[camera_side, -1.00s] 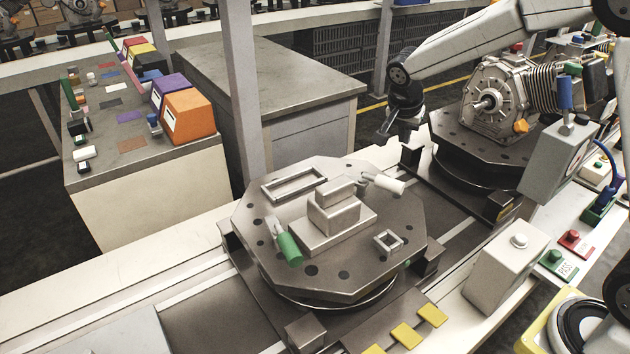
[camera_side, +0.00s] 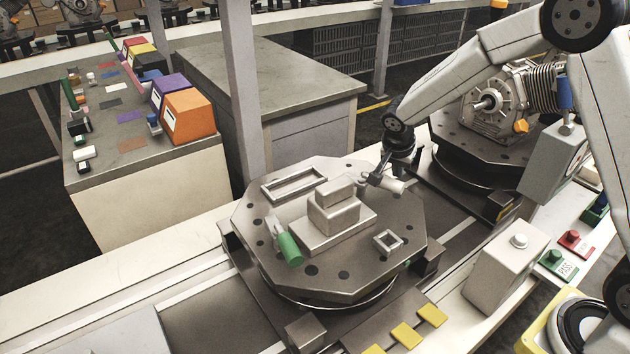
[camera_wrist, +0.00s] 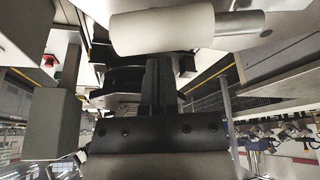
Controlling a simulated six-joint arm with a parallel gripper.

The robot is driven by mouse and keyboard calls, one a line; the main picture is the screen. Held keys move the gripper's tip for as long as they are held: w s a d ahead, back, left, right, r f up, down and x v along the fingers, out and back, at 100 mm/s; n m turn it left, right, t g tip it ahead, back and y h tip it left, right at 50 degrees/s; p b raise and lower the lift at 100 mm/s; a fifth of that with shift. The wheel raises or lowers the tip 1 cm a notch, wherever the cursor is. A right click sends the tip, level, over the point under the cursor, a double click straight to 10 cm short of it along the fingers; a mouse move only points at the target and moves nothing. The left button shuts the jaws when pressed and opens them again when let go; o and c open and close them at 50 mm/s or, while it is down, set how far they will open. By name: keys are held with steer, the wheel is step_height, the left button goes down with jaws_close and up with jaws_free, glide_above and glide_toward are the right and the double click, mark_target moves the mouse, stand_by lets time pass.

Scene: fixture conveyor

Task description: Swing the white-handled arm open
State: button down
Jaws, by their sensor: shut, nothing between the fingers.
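The white-handled arm (camera_side: 394,187) lies at the far right of the octagonal grey fixture plate (camera_side: 330,275), its inner end at the central stepped block (camera_side: 333,214). My gripper (camera_side: 374,180) is shut and empty, its fingertips down by the handle's inner part and hiding some of it. In the wrist view the white handle (camera_wrist: 162,32) with its metal pivot end (camera_wrist: 242,23) lies across the top, just beyond the shut fingers (camera_wrist: 158,80). I cannot tell whether the fingers touch it. A green-handled arm (camera_side: 289,248) sits at the plate's left front.
A rectangular frame (camera_side: 293,183) and a small square frame (camera_side: 388,241) stand up from the plate. A second fixture with a motor-like casting (camera_side: 492,105) stands behind at right. A grey box (camera_side: 508,265) stands at the right front.

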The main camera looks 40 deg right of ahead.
steer(key=shift+s+a, duration=0.15)
steer(key=shift+a, duration=0.1)
steer(key=shift+s+a, duration=0.2)
steer(key=shift+a, duration=0.05)
steer(key=shift+s+a+m, duration=0.25)
steer(key=shift+a+m, duration=0.25)
steer(key=shift+s+a, duration=0.15)
steer(key=shift+a, duration=0.05)
